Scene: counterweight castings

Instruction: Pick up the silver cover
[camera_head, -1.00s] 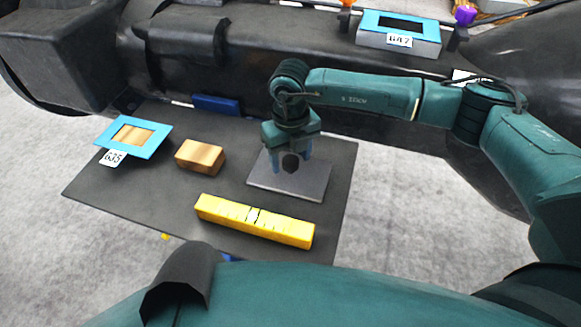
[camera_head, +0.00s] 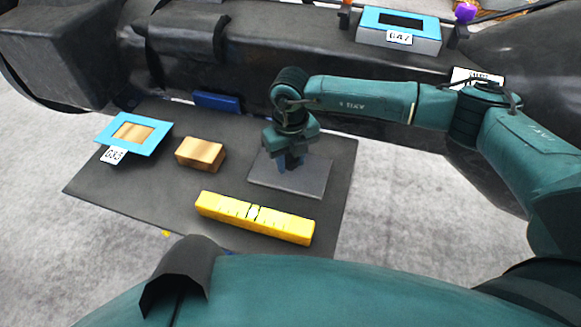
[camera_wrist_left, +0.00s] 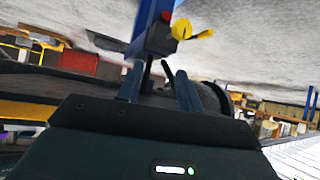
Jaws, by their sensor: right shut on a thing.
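The silver cover (camera_head: 312,184) is a flat grey plate lying on the right part of the dark board. In the head view my right gripper (camera_head: 290,165) points down over its middle, with its blue fingers brought together on the cover's dark knob, which they now mostly hide. I see no clear gap opening under the plate. My left gripper (camera_wrist_left: 157,75) shows only in the left wrist view; its two fingers are apart with nothing between them.
On the dark board (camera_head: 120,195) are a yellow bar (camera_head: 280,226) in front of the cover, a wooden block (camera_head: 200,154) to its left and a blue-framed piece (camera_head: 152,142) at far left. Another blue-topped box (camera_head: 425,45) sits at the back right, on the black structure.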

